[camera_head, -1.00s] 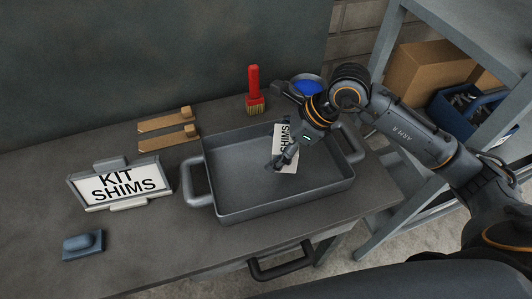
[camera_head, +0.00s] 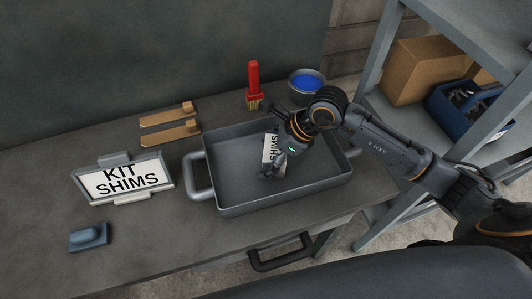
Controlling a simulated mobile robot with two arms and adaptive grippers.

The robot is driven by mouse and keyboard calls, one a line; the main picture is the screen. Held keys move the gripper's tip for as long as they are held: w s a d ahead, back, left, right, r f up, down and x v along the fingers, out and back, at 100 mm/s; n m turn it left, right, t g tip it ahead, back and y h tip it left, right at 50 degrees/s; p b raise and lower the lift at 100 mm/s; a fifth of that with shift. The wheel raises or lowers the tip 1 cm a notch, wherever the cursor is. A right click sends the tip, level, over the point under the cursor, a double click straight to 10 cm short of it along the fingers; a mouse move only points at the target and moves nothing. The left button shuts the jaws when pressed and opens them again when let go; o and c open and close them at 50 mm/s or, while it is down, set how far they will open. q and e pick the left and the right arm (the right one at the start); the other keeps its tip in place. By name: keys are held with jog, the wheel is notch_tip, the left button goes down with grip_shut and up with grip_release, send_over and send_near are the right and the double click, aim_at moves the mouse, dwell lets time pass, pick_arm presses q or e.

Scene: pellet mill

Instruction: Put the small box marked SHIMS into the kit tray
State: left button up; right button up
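The small white box marked SHIMS (camera_head: 268,150) is inside the outline of the grey kit tray (camera_head: 237,200), near its middle. My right gripper (camera_head: 272,170) reaches in from the right and is shut on the box, covering part of it and its lettering. I cannot tell whether the box touches the tray floor. The tray has a handle at each end and no other contents show. My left gripper is not in view.
A KIT SHIMS sign (camera_head: 124,181) stands left of the tray, with a blue-grey block (camera_head: 89,237) before it. Behind are two wooden scrapers (camera_head: 170,133), a red-handled brush (camera_head: 254,85) and a bowl of blue stuff (camera_head: 307,83). A shelf (camera_head: 410,125) holds a carton (camera_head: 425,70) and blue bin (camera_head: 462,108).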

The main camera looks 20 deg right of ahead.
jog(key=shift+o, duration=0.2)
jog(key=shift+r, duration=0.15)
jog(key=b+v, duration=0.2)
jog(key=v, duration=1)
jog(key=shift+b, duration=0.35)
